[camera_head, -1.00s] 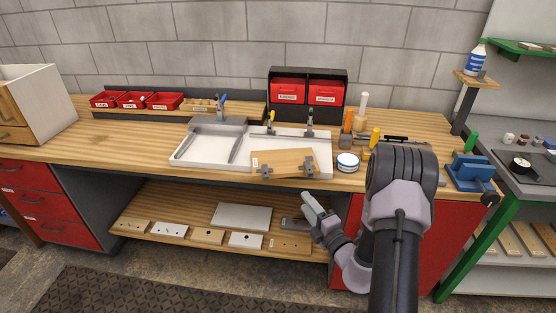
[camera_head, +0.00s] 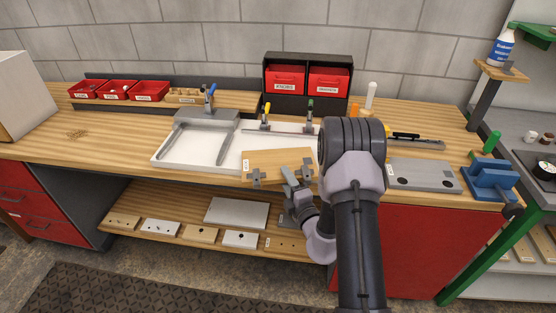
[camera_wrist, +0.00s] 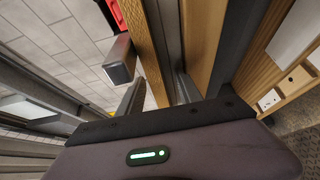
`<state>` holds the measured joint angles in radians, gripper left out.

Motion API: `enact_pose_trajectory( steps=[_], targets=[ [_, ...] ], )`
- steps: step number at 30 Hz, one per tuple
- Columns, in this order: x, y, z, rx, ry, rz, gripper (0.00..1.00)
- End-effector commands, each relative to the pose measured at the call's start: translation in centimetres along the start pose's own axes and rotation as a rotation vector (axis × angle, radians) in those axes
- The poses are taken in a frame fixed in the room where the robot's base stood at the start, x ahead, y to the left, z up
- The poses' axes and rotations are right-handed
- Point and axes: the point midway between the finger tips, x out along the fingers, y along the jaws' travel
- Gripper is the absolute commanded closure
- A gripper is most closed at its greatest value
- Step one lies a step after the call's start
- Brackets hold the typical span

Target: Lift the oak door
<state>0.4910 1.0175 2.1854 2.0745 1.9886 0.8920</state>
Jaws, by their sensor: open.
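The oak door (camera_head: 268,162) is a pale wooden board with a label and dark metal hinges at its front edge. It lies at the front right of the white tray on the bench in the head view. My gripper (camera_head: 298,178) is at the door's front right corner, hiding part of it. In the wrist view a wooden band, apparently the door (camera_wrist: 146,50), runs edge-on beyond my gripper (camera_wrist: 152,78). One light-tipped finger is left of the band. The jaws are open; whether they touch the door cannot be told.
The white tray (camera_head: 170,158) holds clamps at its back. A lower shelf (camera_head: 150,205) carries several boards below the door. My arm hides the bench to the door's right. A grey plate (camera_head: 425,176) and a blue vise (camera_head: 492,180) stand further right.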

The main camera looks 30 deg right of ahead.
Motion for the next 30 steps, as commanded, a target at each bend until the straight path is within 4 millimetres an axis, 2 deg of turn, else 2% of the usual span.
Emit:
enact_pose_trajectory(
  steps=[4, 5, 9, 11, 23, 30],
  targets=[
    [0.1, 0.1, -0.1, -0.001, 0.002, 0.003, 0.58],
    [0.1, 0.1, 0.0, -0.001, 0.002, 0.003, 0.62],
    [0.1, 0.1, 0.0, -0.001, 0.002, 0.002, 0.9],
    [0.1, 0.1, 0.0, -0.001, 0.002, 0.002, 1.0],
    [0.1, 0.3, 0.0, -0.002, 0.002, 0.004, 1.0],
    [0.1, 2.2, 0.0, -0.003, 0.002, 0.004, 1.0]
  ],
)
